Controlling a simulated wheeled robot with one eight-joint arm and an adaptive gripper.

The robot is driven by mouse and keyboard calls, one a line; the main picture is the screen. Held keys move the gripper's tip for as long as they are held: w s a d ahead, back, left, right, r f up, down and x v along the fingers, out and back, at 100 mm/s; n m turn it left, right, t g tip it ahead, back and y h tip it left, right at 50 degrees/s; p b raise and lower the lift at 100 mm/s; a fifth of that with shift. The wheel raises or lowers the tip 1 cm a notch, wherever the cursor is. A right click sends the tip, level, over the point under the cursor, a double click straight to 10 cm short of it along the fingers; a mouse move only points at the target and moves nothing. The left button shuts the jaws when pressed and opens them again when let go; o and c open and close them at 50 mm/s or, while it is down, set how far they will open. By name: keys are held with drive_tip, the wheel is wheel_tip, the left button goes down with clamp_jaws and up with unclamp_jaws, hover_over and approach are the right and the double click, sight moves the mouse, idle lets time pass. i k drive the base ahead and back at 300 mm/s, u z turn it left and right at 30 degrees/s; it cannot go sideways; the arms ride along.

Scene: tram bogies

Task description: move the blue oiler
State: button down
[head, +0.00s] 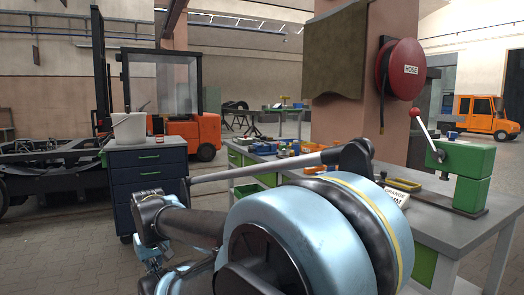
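I cannot pick out the blue oiler for certain. Small blue items lie among other goods on the workbench (440,228), one of them a blue piece (262,147) near its far left end. Another small blue item (453,135) is on top of the green press at the right. They are too small to identify. My arm fills the lower middle of the head view and hides part of the bench. Its far links reach to the lower left, beside the dark blue drawer cabinet (149,172). I see no gripper fingers.
A green press (462,172) with a red-knobbed lever stands on the bench at right. A white bucket (129,128) stands on the cabinet. A red hose reel (402,70) hangs on the pillar. An orange forklift (207,135) is behind. Paved floor is open at lower left.

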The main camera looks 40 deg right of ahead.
sight(296, 147)
drive_tip(key=u, duration=0.1)
drive_tip(key=i, duration=1.15)
drive_tip(key=z, duration=0.5)
drive_tip(key=i, duration=1)
drive_tip(key=z, duration=1.05)
drive_tip(key=i, duration=0.6)
drive_tip(key=z, duration=0.35)
